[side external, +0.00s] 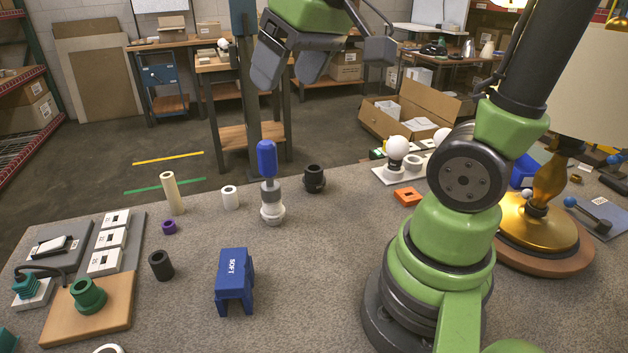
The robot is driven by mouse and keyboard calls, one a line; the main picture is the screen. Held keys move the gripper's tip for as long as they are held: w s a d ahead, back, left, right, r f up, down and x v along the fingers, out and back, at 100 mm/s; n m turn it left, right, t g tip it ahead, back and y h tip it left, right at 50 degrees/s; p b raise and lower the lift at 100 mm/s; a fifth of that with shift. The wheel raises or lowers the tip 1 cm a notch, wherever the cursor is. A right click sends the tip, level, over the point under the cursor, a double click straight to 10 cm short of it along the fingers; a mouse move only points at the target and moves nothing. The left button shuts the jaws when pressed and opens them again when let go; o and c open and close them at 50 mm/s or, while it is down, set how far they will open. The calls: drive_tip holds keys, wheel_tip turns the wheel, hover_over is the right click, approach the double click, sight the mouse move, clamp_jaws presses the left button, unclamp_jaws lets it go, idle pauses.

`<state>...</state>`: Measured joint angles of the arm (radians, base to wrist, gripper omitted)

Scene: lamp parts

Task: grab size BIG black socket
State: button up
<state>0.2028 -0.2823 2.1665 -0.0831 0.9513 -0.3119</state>
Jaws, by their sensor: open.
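Two black cylindrical sockets stand on the grey table. One black socket (314,179) is at the far middle, right of a blue-handled tool. The other black socket (161,265) stands nearer the camera at the left. The far one looks wider for its distance, but I cannot be sure which is the big one. My gripper (291,76) is at the top of the view, high above the table. Its grey fingers are apart with nothing between them. Both sockets are clear of it.
The blue-handled tool in a white holder (271,211) stands close beside the far socket. A white ring (230,197), cream tube (172,193), purple ring (169,227) and blue block (234,281) are around. A wooden board with a green socket (88,295) lies front left.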

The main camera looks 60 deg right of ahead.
drive_tip(key=w+d+f+g, duration=0.2)
drive_tip(key=w+d+f, duration=0.1)
drive_tip(key=w+d, duration=0.25)
drive_tip(key=n+g, duration=0.3)
drive_tip(key=n, duration=0.1)
hover_over(314, 170)
drive_tip(key=f, duration=2)
drive_tip(key=shift+s+a, duration=0.2)
drive_tip(key=shift+a, duration=0.2)
drive_tip(key=f, duration=0.6)
drive_tip(key=shift+s+a, duration=0.15)
drive_tip(key=shift+a, duration=0.15)
drive_tip(key=shift+r, duration=0.1)
drive_tip(key=c, duration=1)
